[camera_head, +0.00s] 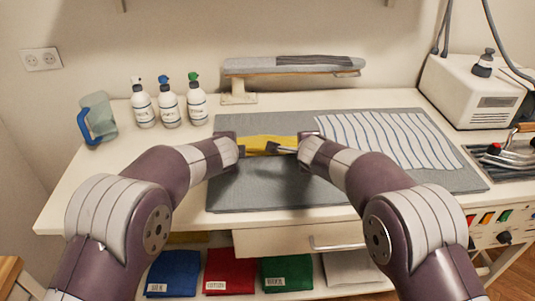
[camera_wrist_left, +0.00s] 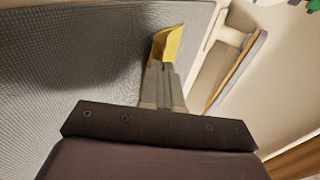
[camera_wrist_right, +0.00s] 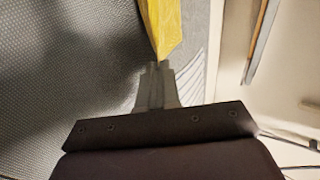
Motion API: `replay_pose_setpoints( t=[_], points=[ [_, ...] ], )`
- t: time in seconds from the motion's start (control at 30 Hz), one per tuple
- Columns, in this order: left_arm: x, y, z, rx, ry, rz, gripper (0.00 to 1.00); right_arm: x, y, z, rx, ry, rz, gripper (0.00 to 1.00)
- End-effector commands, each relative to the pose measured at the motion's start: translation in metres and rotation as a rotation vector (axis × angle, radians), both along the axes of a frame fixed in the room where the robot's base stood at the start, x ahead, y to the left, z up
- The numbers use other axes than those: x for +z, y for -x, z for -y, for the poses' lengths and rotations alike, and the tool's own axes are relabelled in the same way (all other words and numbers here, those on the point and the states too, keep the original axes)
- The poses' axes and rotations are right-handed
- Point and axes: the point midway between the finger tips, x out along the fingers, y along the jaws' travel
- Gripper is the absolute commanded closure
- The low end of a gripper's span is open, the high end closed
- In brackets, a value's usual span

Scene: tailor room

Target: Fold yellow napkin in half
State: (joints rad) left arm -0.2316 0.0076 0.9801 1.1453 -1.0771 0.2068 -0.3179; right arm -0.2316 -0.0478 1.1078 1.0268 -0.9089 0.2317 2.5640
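The yellow napkin (camera_head: 268,142) shows as a narrow strip between my two grippers over the grey mat (camera_head: 268,195); my grippers hide part of it. My left gripper (camera_head: 246,151) is shut at its left end; in the left wrist view the napkin (camera_wrist_left: 169,42) stands up bunched at the fingertips (camera_wrist_left: 160,66). My right gripper (camera_head: 285,149) is shut at its right end; in the right wrist view the napkin (camera_wrist_right: 163,25) tapers to a pinched point at the fingertips (camera_wrist_right: 157,66). I cannot tell how much of the napkin touches the mat.
A striped cloth (camera_head: 395,140) lies on the mat to the right. A small ironing board (camera_head: 295,66) stands behind the mat. Three bottles (camera_head: 169,103) and a jug (camera_head: 98,118) stand at the left, a white machine (camera_head: 475,90) at the right. The front of the mat is clear.

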Motion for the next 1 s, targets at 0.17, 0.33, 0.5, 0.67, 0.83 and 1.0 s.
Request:
replay_pose_setpoints(
  t=[0.17,0.33,0.5,0.67,0.83,1.0],
  points=[
    [-0.0036,0.0002,-0.0002,0.002,0.001,0.026,1.0,-0.0041,0.0004,0.0001,0.0,0.002,0.025,1.0],
    [-0.0041,0.0004,-0.0003,0.003,0.002,0.029,1.0,-0.0043,0.0005,0.0004,0.0,0.003,0.028,1.0],
    [-0.0042,0.0003,-0.0004,0.004,0.001,0.028,0.78,-0.0046,0.0005,0.0005,0.0,0.003,0.027,0.78],
    [-0.0043,0.0003,-0.0004,0.003,0.0,0.028,0.53,-0.0048,0.0005,0.0005,0.0,0.003,0.026,0.53],
    [-0.0046,0.0004,-0.0004,0.003,0.0,0.027,0.53,-0.0052,0.0006,0.0005,0.0,0.003,0.026,0.53],
    [0.0016,0.002,-0.0003,0.003,0.0,0.029,0.53,0.0011,0.0024,0.0003,-0.001,0.002,0.028,0.53]
  ],
)
